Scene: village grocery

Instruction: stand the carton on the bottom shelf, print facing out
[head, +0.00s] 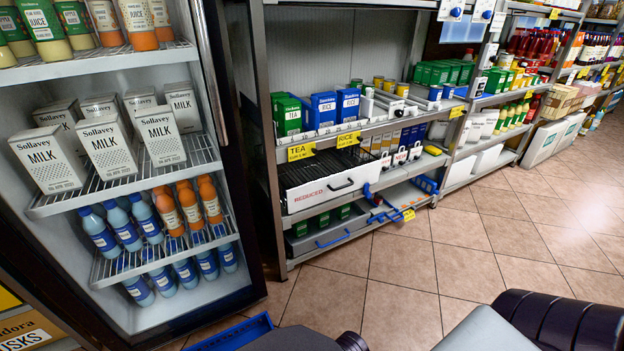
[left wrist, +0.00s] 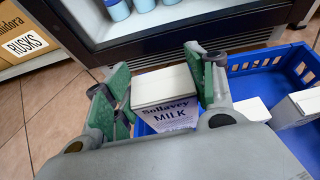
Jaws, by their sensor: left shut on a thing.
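In the left wrist view my left gripper (left wrist: 160,84) is shut on a white milk carton (left wrist: 165,88), with a green pad on each side of it. The carton's flat top and the "Sollavey MILK" print below it show; its lower end is hidden by the gripper. It is at the blue crate (left wrist: 245,62); I cannot tell whether it touches the crate. In the head view the fridge's bottom shelf (head: 175,306) holds several blue-labelled bottles (head: 186,273). The middle shelf (head: 200,158) holds several milk cartons (head: 102,145), print facing out. My right gripper is not in view.
More white cartons (left wrist: 296,108) are in the crate's right part. The fridge's dark base grille (left wrist: 190,60) lies just beyond the crate. A rusks box (left wrist: 28,42) stands left of the fridge. Tiled floor (head: 450,260) is clear to the right.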

